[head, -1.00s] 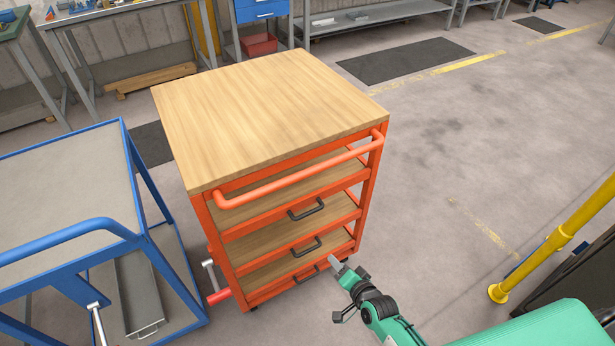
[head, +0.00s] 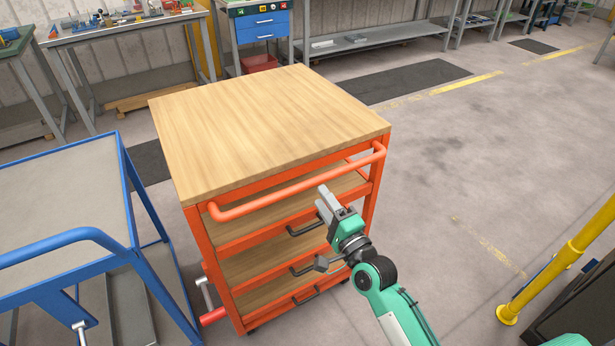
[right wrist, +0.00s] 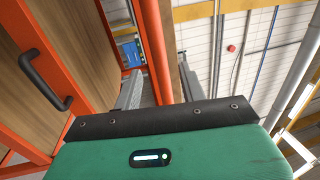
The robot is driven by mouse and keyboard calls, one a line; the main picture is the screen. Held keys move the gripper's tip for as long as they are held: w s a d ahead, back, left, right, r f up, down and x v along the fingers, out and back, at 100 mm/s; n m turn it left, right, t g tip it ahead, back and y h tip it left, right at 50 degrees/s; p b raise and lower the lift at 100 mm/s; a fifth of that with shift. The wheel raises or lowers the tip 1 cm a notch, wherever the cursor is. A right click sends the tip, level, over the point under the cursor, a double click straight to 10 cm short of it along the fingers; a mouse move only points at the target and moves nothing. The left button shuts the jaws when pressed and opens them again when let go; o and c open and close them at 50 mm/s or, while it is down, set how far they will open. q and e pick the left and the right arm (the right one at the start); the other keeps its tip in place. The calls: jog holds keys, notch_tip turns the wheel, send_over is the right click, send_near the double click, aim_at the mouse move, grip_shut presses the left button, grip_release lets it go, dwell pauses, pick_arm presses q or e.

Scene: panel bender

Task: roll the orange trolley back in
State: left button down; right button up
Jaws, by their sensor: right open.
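The orange trolley (head: 376,195) stands in the middle of the head view, with a wooden top, shelves and black drawer handles. Its orange push bar (head: 300,184) runs along the near side below the top. My right gripper (head: 326,197) is open and empty, its fingertips just below and in front of the bar's right half. I cannot tell whether they touch it. My left gripper is not in view.
A blue trolley (head: 128,180) stands close on the left of the orange one. A yellow post (head: 560,255) is at the right. Workbenches and a blue drawer cabinet (head: 262,27) line the back. The floor (head: 450,150) right of the orange trolley is clear.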

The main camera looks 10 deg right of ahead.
jog(key=x, duration=0.8)
jog(key=shift+w, duration=0.1)
grip_shut()
